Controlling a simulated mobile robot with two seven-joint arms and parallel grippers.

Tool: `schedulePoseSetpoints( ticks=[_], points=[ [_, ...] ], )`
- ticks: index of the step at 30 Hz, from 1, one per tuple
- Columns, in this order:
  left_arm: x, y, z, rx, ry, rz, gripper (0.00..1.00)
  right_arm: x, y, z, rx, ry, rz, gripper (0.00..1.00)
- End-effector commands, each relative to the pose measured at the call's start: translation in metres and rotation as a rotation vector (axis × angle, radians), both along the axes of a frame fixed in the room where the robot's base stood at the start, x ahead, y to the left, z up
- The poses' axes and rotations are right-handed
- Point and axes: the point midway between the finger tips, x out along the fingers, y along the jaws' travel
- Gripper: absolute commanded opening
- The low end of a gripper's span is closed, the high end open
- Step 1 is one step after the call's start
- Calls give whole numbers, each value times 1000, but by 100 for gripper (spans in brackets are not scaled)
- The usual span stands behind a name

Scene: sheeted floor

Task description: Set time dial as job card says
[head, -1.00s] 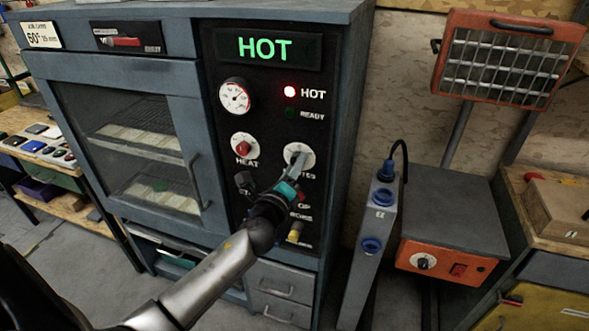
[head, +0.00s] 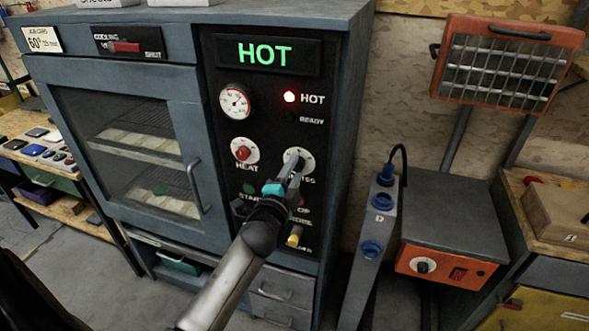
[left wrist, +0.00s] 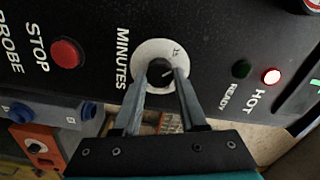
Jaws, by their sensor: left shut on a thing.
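The minutes dial (head: 299,155) is a white disc with a dark knob on the oven's black control panel. In the left wrist view its knob (left wrist: 160,72) sits between the two fingers, beside the word MINUTES. My left gripper (head: 292,168) is shut on that knob, fingers pointing into the panel. The job card (head: 41,40) is a white label at the oven's upper left; it reads 60° and a smaller line that looks like 25 min. The dial's scale marks are too small or hidden to read. My right gripper is not in view.
The oven display (head: 266,53) reads HOT in green and the red HOT lamp (head: 289,97) is lit. The heat knob (head: 241,153) and gauge (head: 235,101) are left of the dial. A red stop button (left wrist: 67,53) is near it. A heater unit (head: 450,215) stands at right.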

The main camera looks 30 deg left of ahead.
Motion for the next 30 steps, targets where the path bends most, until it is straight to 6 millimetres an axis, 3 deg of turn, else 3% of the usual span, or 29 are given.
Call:
schedulePoseSetpoints(
  ticks=[12, 30],
  points=[
    [0, 0, 1, -256, -61, 0, 0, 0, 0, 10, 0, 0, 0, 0],
    [0, 0, 0, -327, -78, 0, 0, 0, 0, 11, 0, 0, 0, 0]
  ],
)
